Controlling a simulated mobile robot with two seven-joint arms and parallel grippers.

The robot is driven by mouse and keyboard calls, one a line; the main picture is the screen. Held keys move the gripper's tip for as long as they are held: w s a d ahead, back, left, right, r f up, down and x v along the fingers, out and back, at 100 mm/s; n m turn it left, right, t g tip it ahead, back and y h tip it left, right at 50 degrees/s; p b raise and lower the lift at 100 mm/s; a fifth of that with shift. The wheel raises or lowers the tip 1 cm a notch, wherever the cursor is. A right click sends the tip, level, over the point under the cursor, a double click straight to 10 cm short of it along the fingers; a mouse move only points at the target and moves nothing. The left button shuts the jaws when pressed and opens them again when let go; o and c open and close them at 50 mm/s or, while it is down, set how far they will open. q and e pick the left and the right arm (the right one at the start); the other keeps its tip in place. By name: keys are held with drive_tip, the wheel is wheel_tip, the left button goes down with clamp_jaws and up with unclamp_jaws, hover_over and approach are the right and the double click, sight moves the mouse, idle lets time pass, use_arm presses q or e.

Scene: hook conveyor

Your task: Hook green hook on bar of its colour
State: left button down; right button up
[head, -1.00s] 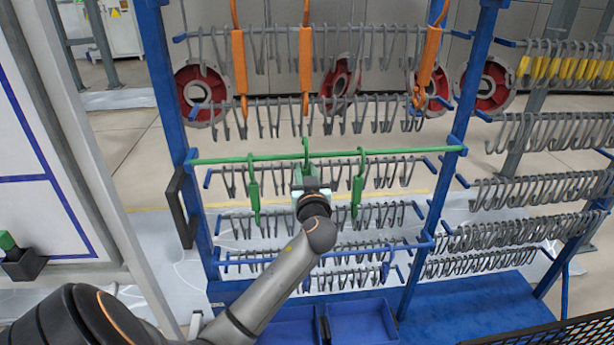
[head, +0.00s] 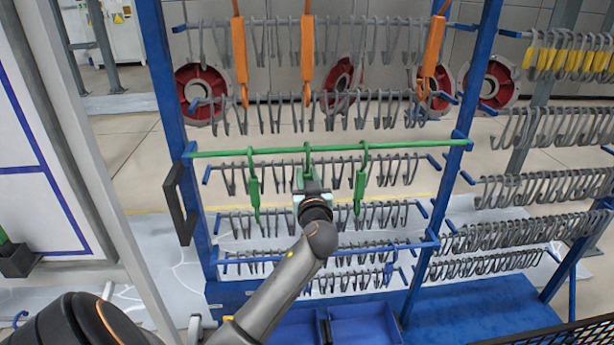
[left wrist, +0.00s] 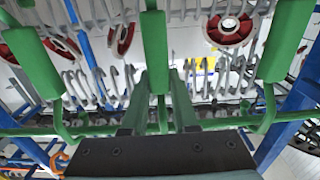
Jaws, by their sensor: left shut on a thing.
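The green bar (head: 235,152) runs across the blue rack and also shows in the left wrist view (left wrist: 232,123). My left gripper (head: 309,182) is shut on the middle green hook (head: 308,163), in front of and below the bar. In the left wrist view, this hook (left wrist: 155,45) stands between my two fingers (left wrist: 158,90). Its curved top is at the bar; I cannot tell whether it rests on it. Two other green hooks hang from the bar, one to the left (head: 254,192) and one to the right (head: 361,190). My right gripper is not in view.
Orange hooks (head: 239,60) hang higher on the rack. Rows of grey hooks (head: 345,110) hang above, behind and below the green bar. A second rack with grey hooks (head: 550,187) stands at the right. A blue bin (head: 365,320) is low in front.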

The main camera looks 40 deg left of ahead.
use_arm(q)
drive_tip(key=c, duration=0.6)
unclamp_jaws()
drive_tip(key=b+v, duration=0.2)
drive_tip(key=v, duration=1)
drive_tip(key=s+d+f+m+t+h+p, duration=0.1)
drive_tip(key=d+f+m+h+p, duration=0.3)
drive_tip(key=f, duration=0.3)
drive_tip(key=s+d+f+m+h+p, duration=0.1)
drive_tip(key=d+f+m+h+p, duration=0.1)
drive_tip(key=d+f+m+h, duration=0.4)
drive_tip(key=s+d+f+m+g+h+p, duration=0.1)
drive_tip(key=s+d+f+h+p, duration=0.1)
drive_tip(key=s+d+f, duration=0.3)
drive_tip(key=s+d+f+m+g+h+p, duration=0.1)
drive_tip(key=s+d+f+h, duration=0.3)
drive_tip(key=s, duration=0.6)
wheel_tip(320, 180, down, 3)
drive_tip(key=shift+s+d+f+g+p, duration=0.1)
drive_tip(key=shift+s+d+g+p, duration=0.4)
drive_tip(key=shift+d, duration=0.65)
drive_tip(key=shift+w, duration=0.15)
